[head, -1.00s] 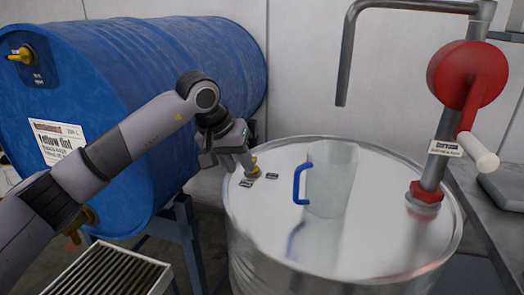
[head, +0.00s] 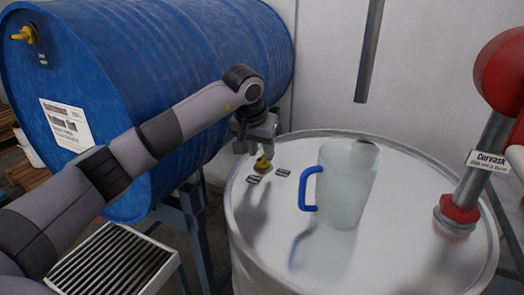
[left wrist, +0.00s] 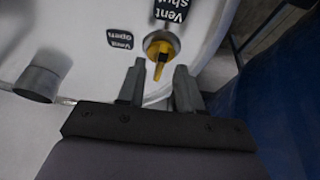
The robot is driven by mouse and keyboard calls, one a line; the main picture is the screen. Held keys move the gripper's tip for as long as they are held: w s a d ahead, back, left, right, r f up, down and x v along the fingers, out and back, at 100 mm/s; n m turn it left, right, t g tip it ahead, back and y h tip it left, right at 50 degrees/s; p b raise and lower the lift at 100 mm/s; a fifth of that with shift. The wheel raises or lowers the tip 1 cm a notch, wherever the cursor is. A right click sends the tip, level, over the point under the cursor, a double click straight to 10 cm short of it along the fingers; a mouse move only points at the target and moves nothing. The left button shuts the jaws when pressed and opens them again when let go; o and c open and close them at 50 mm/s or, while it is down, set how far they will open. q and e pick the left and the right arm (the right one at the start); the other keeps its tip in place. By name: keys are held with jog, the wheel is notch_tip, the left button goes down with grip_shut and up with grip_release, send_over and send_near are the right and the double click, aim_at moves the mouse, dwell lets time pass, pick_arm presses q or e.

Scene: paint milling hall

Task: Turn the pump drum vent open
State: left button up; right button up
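The pump drum (head: 400,262) is a pale metal drum with a flat lid. Its vent is a small yellow handle (head: 262,163) near the lid's left rim, beside two small labels. In the left wrist view the yellow vent (left wrist: 161,48) sits by labels reading "Vent shut" (left wrist: 171,8) and "Vent open" (left wrist: 120,40). Its narrow tab points down the picture, toward my fingers. My left gripper (head: 257,150) is just above and behind the vent in the head view. In the wrist view its two fingers (left wrist: 159,84) are apart, with nothing held between them. My right gripper is out of view.
A clear jug with a blue handle (head: 345,185) stands on the lid, right of the vent. A red hand pump (head: 460,213) rises at the lid's right, its grey spout pipe (head: 369,55) hanging behind the jug. A large blue drum (head: 150,75) lies at left, above a grate (head: 110,262).

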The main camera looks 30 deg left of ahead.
pick_arm(q)
jog(key=shift+w+f, duration=0.2)
jog(key=shift+f, duration=0.25)
grip_shut()
